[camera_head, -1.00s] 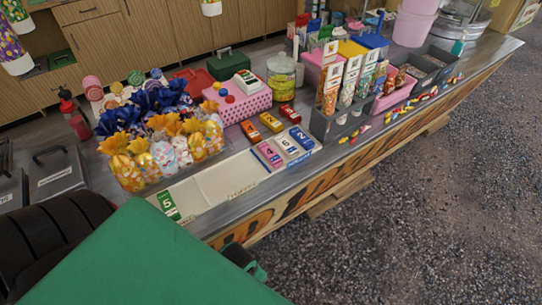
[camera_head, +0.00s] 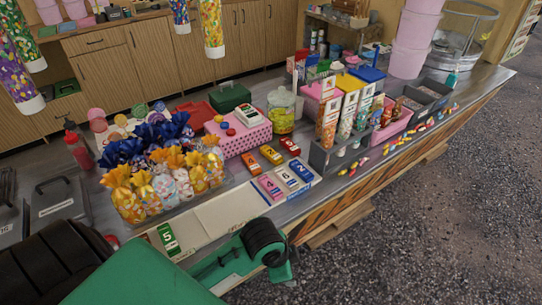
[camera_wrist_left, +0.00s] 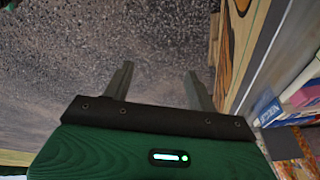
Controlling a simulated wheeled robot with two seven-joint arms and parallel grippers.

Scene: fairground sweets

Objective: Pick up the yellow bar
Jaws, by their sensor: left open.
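The yellow bar (camera_head: 271,154), a small amber-yellow block with a dark number label, lies on the counter between an orange bar (camera_head: 251,163) and a red bar (camera_head: 290,146). I cannot make it out in the left wrist view. My left gripper (camera_wrist_left: 158,72) is open and empty, its two fingers over the speckled floor beside the counter's front edge. In the head view my green left arm crosses the lower left, and the fingertips are not clearly visible. The gripper is apart from the yellow bar. My right gripper is not in view.
A white tray (camera_head: 262,196) with pink, white and blue bars stands in front of the yellow bar. A pink dotted box (camera_head: 238,143) is behind it. Bagged sweets (camera_head: 165,185) stand left and a grey rack (camera_head: 322,160) right. A green bar (camera_head: 168,238) lies front left.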

